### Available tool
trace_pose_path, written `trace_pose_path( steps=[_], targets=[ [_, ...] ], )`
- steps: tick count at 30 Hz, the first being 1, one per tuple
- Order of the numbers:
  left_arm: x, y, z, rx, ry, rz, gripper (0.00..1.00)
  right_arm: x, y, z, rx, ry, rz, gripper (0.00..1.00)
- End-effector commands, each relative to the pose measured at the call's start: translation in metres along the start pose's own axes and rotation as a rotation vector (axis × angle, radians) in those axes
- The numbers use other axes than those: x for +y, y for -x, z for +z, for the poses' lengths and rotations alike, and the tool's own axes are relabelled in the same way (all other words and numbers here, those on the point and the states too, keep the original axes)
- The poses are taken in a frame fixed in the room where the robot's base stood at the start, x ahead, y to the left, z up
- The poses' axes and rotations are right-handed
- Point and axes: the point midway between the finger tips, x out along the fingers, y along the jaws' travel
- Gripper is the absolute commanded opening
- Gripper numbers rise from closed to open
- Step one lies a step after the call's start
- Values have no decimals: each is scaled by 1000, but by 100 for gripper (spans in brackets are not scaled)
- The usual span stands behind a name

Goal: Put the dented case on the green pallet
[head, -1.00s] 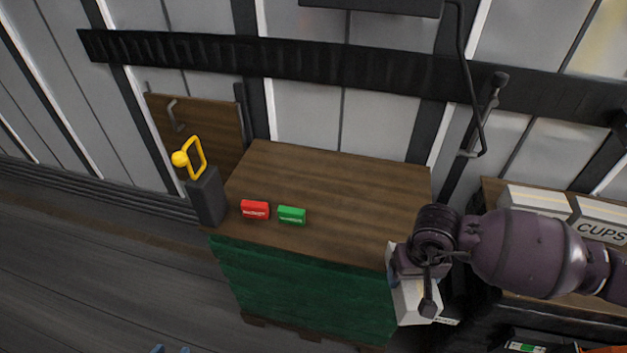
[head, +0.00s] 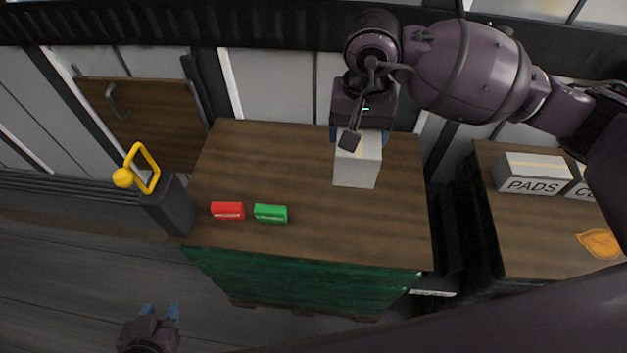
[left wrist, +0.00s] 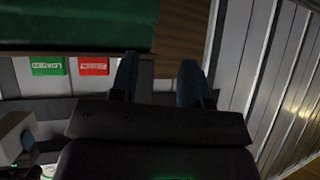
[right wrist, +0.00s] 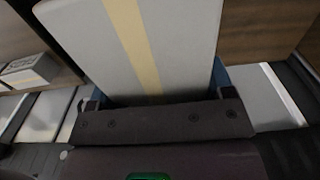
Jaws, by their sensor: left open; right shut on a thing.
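A pale grey case (head: 357,168) with a yellow tape stripe is in my right gripper (head: 361,133), over the back right of a brown wooden top. In the right wrist view the case (right wrist: 182,45) fills the space between the fingers; no dent shows. The wooden top (head: 300,160) sits on a block with a green front (head: 310,280), with pallet feet below. I cannot tell whether the case touches the top. My left gripper (head: 159,312) is open and empty at the bottom left, in front of the green block. Its open fingers show in the left wrist view (left wrist: 158,80).
A red block (head: 228,211) and a green block (head: 271,213) lie near the front left of the top. A dark post (head: 168,208) with a yellow handle stands at its left. A right-hand table holds a PADS box (head: 530,173) and an orange item (head: 598,243).

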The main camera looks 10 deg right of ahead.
Motion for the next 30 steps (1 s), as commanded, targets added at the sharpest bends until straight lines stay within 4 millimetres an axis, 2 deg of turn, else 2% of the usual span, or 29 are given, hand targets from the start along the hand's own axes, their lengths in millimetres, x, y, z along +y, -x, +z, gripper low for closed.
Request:
trace_pose_path(
  steps=[2,5,21,25,30],
  targets=[
    [0,1,4,-7,-2,0,43,-1,-5,0,-3,-4,0,26],
    [-1,0,6,-11,-4,0,43,0,-22,1,-6,-6,3,26],
    [2,-12,5,-2,-10,8,43,-1,-129,1,-6,-5,1,26],
    [2,-12,8,-7,-10,9,43,0,-145,0,-3,-4,1,26],
    [3,-12,7,-6,-10,9,43,-1,-153,0,0,-3,-1,26]
  ],
)
